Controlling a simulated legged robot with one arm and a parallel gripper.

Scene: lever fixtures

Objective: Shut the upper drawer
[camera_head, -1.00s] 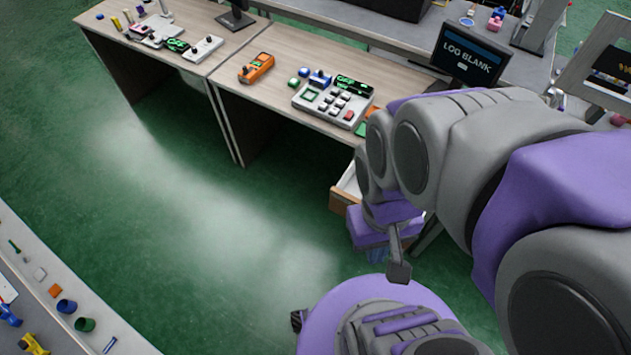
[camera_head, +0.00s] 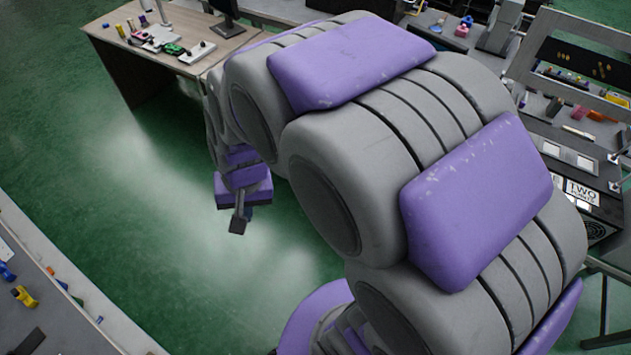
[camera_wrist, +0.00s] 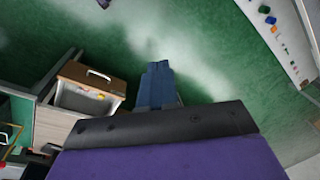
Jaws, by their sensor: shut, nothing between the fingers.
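In the wrist view an open drawer (camera_wrist: 88,97) stands out from the desk at the left, with a brown wooden front and a pale handle. In the head view my gripper (camera_head: 238,222) hangs low over the floor. My arm hides the drawer there.
In the head view a wooden desk (camera_head: 120,52) with devices stands at the upper left. A grey bench (camera_head: 60,315) with small parts runs along the lower left. The green floor between them is clear. A worktop with panels (camera_head: 570,155) is at the right.

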